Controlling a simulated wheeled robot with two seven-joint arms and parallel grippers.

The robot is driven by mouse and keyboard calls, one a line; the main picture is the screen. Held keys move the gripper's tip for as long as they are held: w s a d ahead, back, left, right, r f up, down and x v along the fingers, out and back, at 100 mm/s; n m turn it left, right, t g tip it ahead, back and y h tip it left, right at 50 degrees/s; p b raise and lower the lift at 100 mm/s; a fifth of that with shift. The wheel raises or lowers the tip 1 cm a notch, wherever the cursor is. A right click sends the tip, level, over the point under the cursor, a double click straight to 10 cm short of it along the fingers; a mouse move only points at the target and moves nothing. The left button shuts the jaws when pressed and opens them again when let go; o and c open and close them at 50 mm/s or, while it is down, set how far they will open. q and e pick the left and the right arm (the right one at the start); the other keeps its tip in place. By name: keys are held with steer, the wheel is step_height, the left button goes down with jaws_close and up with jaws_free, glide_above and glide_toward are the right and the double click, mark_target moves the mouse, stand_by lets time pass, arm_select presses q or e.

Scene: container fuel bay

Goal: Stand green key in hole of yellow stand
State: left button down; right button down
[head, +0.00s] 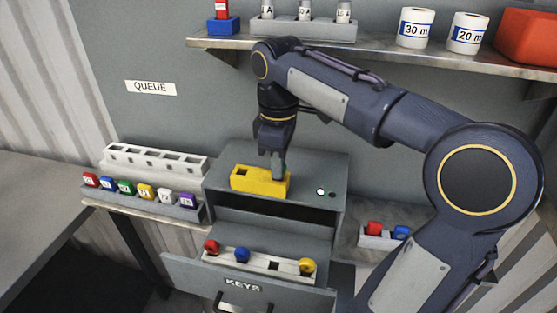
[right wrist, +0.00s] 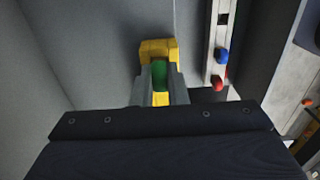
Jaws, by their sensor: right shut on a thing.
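The yellow stand (head: 257,181) sits on top of the grey cabinet, with a dark square hole showing at its left end. It also shows in the right wrist view (right wrist: 158,45). My right gripper (head: 278,168) points down at the stand's right end. It is shut on the green key (right wrist: 160,74), which shows between the fingers in the right wrist view. The key's lower end is hidden, so I cannot tell whether it is in a hole or just above the stand. My left gripper is not in view.
The open KEYS drawer (head: 245,285) below holds a rack with red, blue and yellow keys and one empty hole. A white rack (head: 155,160) and a row of coloured tags (head: 145,191) stand at left. A loaded shelf (head: 380,55) hangs behind my right arm.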

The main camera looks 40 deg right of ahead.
steer(key=shift+f, duration=0.2)
stand_by(0.4)
steer(key=c, duration=1.3)
jaws_free()
steer(key=shift+c, duration=0.2)
step_height(320, 180, up, 8)
steer(key=shift+f+p, duration=0.1)
steer(key=shift+p, duration=0.3)
